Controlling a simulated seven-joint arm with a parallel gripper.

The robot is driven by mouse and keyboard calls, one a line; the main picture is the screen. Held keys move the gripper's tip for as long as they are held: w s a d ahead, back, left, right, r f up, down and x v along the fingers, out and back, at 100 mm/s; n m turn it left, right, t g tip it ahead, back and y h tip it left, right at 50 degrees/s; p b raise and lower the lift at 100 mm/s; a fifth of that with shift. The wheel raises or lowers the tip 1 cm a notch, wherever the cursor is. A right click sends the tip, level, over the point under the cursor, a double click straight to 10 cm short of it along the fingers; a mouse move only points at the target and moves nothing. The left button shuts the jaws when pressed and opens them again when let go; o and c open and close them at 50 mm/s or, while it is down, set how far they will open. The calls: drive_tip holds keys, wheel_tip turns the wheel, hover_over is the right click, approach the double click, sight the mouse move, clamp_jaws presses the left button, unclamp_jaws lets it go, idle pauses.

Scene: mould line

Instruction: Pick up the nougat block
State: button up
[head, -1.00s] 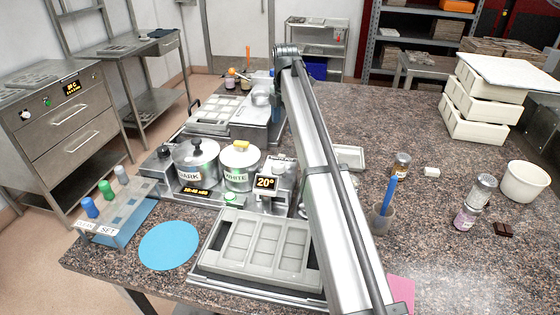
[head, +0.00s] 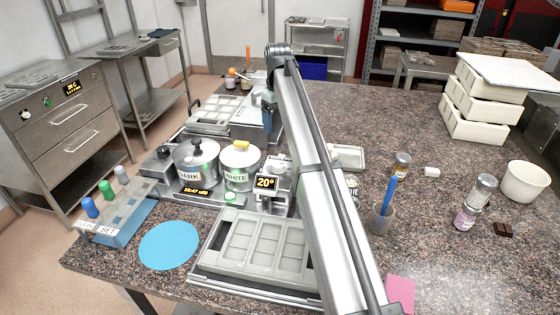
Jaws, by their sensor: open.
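The nougat block is the small white block (head: 432,172) lying on the speckled stone counter, right of the middle, with free counter around it. My arm rises from the bottom edge to an elbow near the top centre. The lower end of my arm, with what shows of my gripper (head: 267,122), hangs behind the white pot. It is far to the left of the nougat block. My gripper is open, small and partly hidden by my arm; its fingertips are not clear. I see nothing held.
A brown jar (head: 401,165) stands just left of the block. A cup with a blue tool (head: 382,218), spice jars (head: 467,215), a dark chocolate piece (head: 503,229) and a white tub (head: 525,181) are nearby. White stacked crates (head: 487,100) stand behind. A mould (head: 222,262) lies in front.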

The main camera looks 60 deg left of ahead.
wheel_tip(320, 180, down, 9)
drive_tip(key=m, duration=3)
drive_tip(key=shift+d+r, duration=0.1)
drive_tip(key=shift+r, duration=0.05)
drive_tip(key=shift+w+f, duration=0.2)
drive_tip(key=shift+f, duration=1.1)
drive_tip(key=shift+w+f, duration=0.15)
drive_tip(key=shift+f, duration=1.15)
drive_tip(key=shift+c, duration=0.4)
drive_tip(key=c, duration=1)
drive_tip(key=shift+c, duration=0.2)
